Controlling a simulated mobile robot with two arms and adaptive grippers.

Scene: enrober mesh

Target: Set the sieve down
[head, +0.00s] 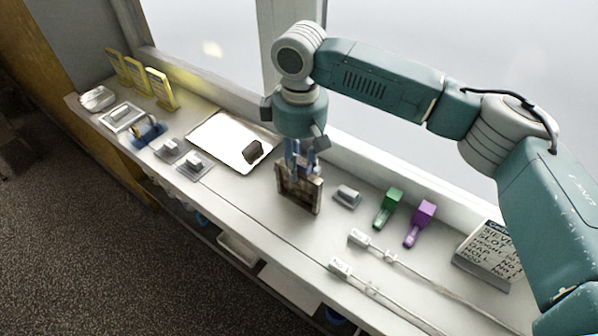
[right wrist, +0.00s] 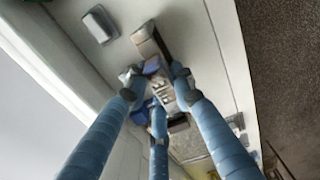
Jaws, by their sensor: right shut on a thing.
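The sieve, a brown square frame with a dark mesh (head: 299,187), stands upright at mid-bench in the head view. My right gripper (head: 300,160) has its blue fingers shut on its top edge from above. I cannot tell whether the sieve's lower edge touches the bench. In the right wrist view, the three blue fingers of my right gripper (right wrist: 160,92) close around the sieve's top, which shows partly between them; the rest is hidden. My left gripper is in neither view.
On the bench (head: 250,205), left of the sieve, lies a bright tray (head: 222,140) with a dark lump (head: 252,151). To the right are a grey block (head: 347,196), a green scoop (head: 388,207), a purple scoop (head: 420,222), tagged rods (head: 386,257) and a lettered sign (head: 488,256). A window frame runs behind.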

